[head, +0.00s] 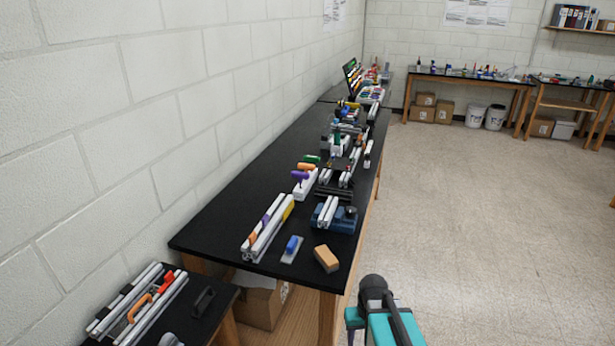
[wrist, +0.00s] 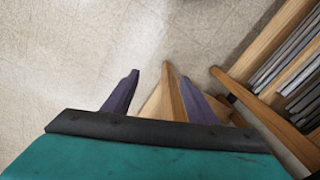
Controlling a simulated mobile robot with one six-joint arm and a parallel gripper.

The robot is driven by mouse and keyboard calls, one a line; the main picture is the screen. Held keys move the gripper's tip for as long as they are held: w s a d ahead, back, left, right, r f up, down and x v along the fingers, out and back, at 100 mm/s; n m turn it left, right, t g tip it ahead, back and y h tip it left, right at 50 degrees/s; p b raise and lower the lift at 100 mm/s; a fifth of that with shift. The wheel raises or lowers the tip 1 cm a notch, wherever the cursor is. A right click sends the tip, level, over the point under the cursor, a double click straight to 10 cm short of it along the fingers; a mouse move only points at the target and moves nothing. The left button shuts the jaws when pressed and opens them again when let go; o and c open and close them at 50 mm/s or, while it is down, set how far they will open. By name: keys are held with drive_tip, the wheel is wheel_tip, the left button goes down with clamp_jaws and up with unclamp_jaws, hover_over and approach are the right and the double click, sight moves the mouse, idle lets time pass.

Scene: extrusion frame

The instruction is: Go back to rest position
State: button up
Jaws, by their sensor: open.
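My gripper (wrist: 160,76) shows in the wrist view with its two purple fingers apart and nothing between them. It points down toward the tiled floor (wrist: 75,65), and a wooden table part shows behind and beside the right finger. In the head view, my teal and dark grey arm is at the bottom, right of the black bench (head: 222,228). The fingers cannot be made out there.
The bench along the left wall holds aluminium profiles (head: 268,228), a tan block (head: 326,259) and a blue-handled tool (head: 291,248). A low table (head: 222,302) stands at lower left. Grey bars (wrist: 290,60) lie at right in the wrist view. Floor right of the bench is clear.

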drive_tip(key=s+f+m+g+b, duration=0.1)
drive_tip(key=s+f+g+b, duration=0.4)
drive_tip(key=s+f, duration=2.2)
wheel_tip(320, 180, down, 2)
drive_tip(key=b, duration=0.5)
drive_tip(key=shift+s+f+g, duration=0.15)
drive_tip(key=shift+s+g, duration=0.2)
drive_tip(key=shift+g, duration=0.05)
